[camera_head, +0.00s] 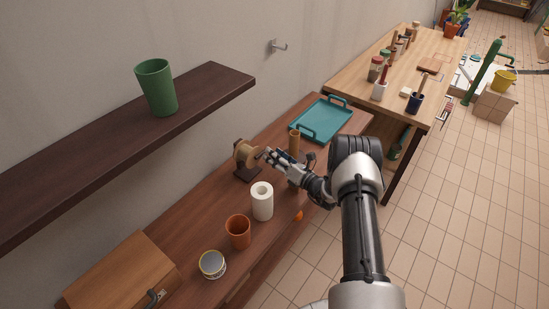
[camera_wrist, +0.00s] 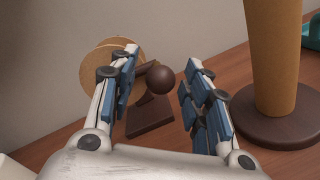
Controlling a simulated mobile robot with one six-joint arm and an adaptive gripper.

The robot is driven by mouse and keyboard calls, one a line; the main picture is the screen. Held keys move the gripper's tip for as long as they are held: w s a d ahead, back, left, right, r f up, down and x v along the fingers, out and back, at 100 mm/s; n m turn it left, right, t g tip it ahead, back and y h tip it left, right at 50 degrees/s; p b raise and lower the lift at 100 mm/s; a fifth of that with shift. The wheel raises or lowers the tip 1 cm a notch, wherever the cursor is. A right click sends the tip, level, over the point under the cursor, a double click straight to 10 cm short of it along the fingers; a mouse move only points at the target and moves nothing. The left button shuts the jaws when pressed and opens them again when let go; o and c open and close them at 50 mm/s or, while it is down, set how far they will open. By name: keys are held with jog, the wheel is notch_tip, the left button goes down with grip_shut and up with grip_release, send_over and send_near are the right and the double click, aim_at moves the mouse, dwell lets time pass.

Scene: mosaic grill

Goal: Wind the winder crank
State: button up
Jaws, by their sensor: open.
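The winder (camera_head: 245,152) is a tan wooden drum on a dark base, standing on the brown counter near the wall. In the wrist view its drum (camera_wrist: 98,62) shows at the upper left, partly hidden by my left finger. Its crank ends in a round dark brown knob (camera_wrist: 160,79), above the dark base (camera_wrist: 150,118). My gripper (camera_head: 269,155) is open beside the winder. In the wrist view the knob appears between the blue-padded fingers (camera_wrist: 160,72), with gaps on both sides. I cannot tell how deep it sits between them.
A tan upright cylinder (camera_wrist: 275,55) on a round dark base stands close to the right of my gripper. A white paper roll (camera_head: 262,201), orange cup (camera_head: 238,231) and tin (camera_head: 212,265) stand nearer on the counter. A teal tray (camera_head: 322,118) lies behind. A dark shelf (camera_head: 210,88) overhangs left.

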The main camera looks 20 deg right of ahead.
jog(key=shift+w+a, duration=0.1)
jog(key=shift+w, duration=0.1)
jog(key=shift+c, duration=0.6)
grip_shut()
